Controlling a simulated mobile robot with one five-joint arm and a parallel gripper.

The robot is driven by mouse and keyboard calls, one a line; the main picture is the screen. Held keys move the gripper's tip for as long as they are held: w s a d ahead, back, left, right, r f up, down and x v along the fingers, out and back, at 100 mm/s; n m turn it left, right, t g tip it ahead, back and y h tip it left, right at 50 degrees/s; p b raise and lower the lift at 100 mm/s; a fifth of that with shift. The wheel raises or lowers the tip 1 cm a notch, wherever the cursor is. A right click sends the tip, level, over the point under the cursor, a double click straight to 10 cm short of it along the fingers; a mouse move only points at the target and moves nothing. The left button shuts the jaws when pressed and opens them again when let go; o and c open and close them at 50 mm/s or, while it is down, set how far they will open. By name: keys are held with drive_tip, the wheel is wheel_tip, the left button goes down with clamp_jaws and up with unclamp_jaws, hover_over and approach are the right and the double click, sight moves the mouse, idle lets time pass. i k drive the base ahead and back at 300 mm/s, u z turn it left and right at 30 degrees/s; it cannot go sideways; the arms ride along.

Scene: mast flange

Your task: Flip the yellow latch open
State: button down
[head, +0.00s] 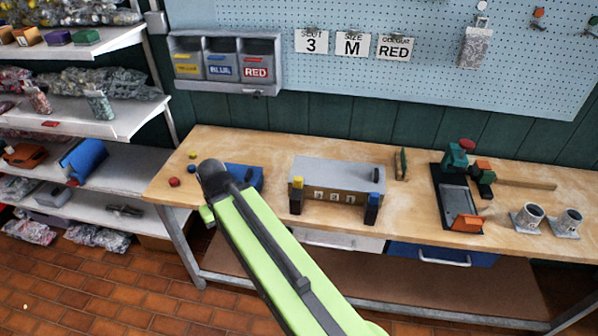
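The yellow latch (297,183) is a small yellow-topped piece on a dark upright at the front left corner of a wooden box (334,209) with a grey lid. The latch stands upright against the box front. A matching blue-topped latch (373,199) is at the front right corner. Number dials (334,197) show between them. My gripper's fingers do not show.
A blue box (244,177) sits partly behind my arm, with small red, yellow and blue pieces to its left. A vise-like fixture (461,195) and two cups (529,214) are on the right of the workbench (414,208). Shelves (85,118) stand at the left.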

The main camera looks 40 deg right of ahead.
sight(298, 181)
drive_tip(key=u, duration=0.25)
drive_tip(key=i, duration=1)
drive_tip(key=u, duration=0.05)
